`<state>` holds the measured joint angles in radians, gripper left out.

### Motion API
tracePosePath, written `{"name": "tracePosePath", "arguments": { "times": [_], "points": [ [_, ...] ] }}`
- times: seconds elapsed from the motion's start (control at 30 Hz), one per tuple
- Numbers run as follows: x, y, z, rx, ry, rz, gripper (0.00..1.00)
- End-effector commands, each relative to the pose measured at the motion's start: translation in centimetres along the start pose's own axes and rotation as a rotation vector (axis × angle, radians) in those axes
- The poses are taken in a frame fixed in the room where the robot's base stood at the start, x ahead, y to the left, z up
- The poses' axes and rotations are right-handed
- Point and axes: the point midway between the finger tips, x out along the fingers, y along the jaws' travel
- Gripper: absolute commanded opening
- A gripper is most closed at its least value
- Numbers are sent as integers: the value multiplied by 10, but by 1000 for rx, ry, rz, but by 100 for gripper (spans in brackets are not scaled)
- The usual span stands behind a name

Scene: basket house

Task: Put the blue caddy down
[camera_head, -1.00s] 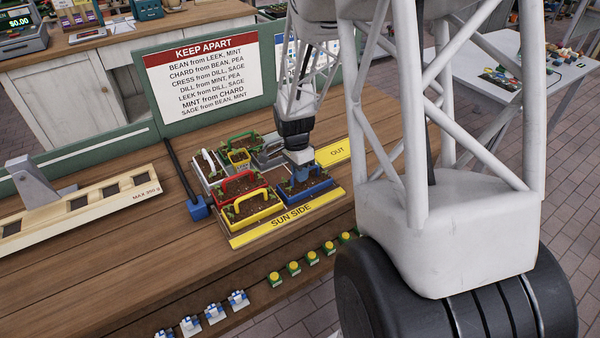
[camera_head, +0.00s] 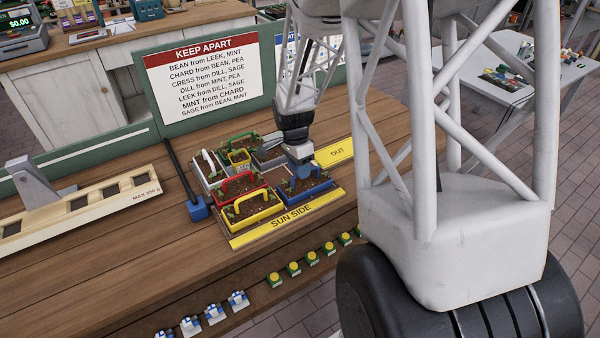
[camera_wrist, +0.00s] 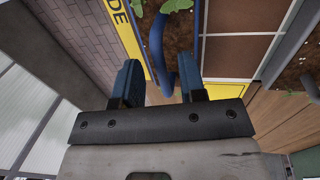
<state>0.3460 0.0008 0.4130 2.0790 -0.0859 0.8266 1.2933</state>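The blue caddy (camera_head: 309,187) sits in the front right place of the tray (camera_head: 236,236), upright and filled with dark soil and green sprouts. My gripper (camera_head: 300,163) is right above it, at its handle. In the wrist view the caddy's curved blue handle (camera_wrist: 157,42) passes between the two dark blue fingers of my gripper (camera_wrist: 157,84). The fingers stand apart, with a clear gap between the left finger and the handle. The handle is nearer the right finger. The arm hides part of the caddy's back in the head view.
A yellow caddy (camera_head: 252,211) stands close on the left, with a red caddy (camera_head: 239,187) behind it. The yellow OUT plate (camera_head: 334,153) lies to the right. Bare wooden bench (camera_head: 120,250) extends left.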

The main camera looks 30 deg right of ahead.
Motion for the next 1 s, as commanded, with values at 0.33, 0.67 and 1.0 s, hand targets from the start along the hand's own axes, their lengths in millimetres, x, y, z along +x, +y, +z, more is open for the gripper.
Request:
{"name": "tracePosePath", "arguments": {
  "times": [0.33,0.67,1.0],
  "points": [
    [-55,0,0,0,1,-3,38],
    [-94,0,0,-1,0,-1,38],
    [-101,0,0,0,0,0,38]
  ]
}}
